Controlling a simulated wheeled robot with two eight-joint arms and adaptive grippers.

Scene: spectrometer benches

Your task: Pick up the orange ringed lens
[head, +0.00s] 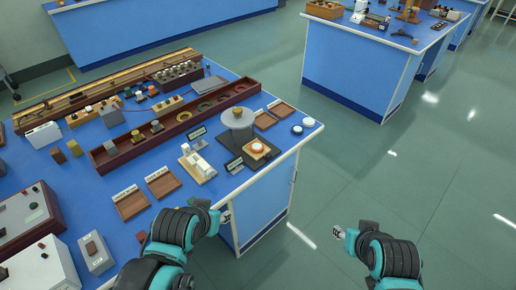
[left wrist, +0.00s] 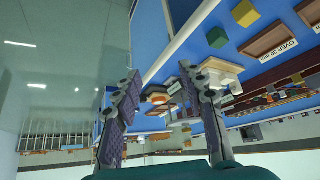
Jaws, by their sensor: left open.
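The orange ringed lens (head: 257,147) lies on a small wooden block (head: 266,155) near the right edge of the blue bench. In the left wrist view an orange-rimmed item that looks like it (left wrist: 158,97) shows between the fingers, farther off. My left gripper (head: 226,216) is beside the bench's front edge, apart from the lens and nearer to me; the left wrist view shows its fingers (left wrist: 159,76) open with nothing between the tips. My right gripper (head: 339,232) is over the floor, away from the bench; its jaw state is too small to tell.
A round grey stand (head: 237,119) is just behind the lens, and a white device (head: 197,161) is to its left. Wooden trays (head: 131,203) and a long brown rack (head: 117,156) occupy the bench. Green floor (head: 400,170) to the right is clear.

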